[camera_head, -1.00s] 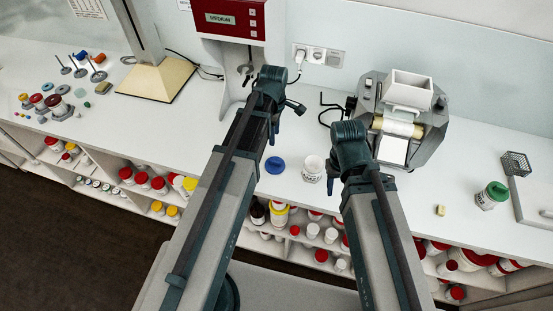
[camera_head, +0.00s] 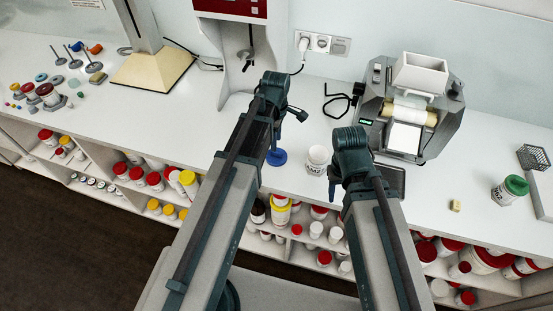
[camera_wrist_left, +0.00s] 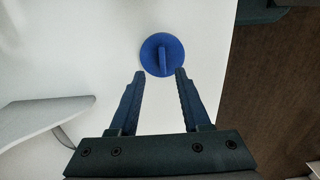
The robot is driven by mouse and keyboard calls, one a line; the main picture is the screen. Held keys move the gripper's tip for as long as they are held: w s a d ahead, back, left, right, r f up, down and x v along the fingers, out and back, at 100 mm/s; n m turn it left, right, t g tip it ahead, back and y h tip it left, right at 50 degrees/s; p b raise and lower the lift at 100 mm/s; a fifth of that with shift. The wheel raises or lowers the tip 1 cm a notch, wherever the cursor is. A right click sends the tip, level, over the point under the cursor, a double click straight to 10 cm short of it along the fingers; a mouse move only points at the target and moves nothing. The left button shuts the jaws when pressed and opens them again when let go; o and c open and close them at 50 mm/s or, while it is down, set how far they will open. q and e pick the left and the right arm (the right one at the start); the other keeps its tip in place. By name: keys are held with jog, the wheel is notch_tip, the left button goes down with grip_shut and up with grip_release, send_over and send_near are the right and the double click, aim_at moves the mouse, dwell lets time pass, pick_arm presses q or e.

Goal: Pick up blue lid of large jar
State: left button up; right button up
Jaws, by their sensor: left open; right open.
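The blue lid (camera_head: 277,158) lies on the white counter near its front edge, just left of the open white jar (camera_head: 317,158). In the left wrist view the lid (camera_wrist_left: 162,55) is round with a raised grip bar across its top. My left gripper (camera_head: 276,152) is open and points down over the lid, partly hiding it in the head view. In the left wrist view its two fingers (camera_wrist_left: 160,72) are apart, with the lid just beyond and between their tips. My right gripper (camera_head: 332,188) is open and empty, by the front right of the jar; its fingers are mostly hidden.
A grey mill with rollers (camera_head: 408,110) stands right of the jar. A red-topped machine (camera_head: 231,40) stands behind my left arm. A green-lidded jar (camera_head: 510,190) and a wire basket (camera_head: 533,157) are at the right. The counter's front edge is close to the lid.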

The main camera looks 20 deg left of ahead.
aim_at(277, 152)
pick_arm(q)
jog(key=f+b, duration=0.5)
jog(key=shift+s+d+f, duration=0.15)
jog(key=shift+s, duration=0.05)
grip_shut()
dwell(0.3)
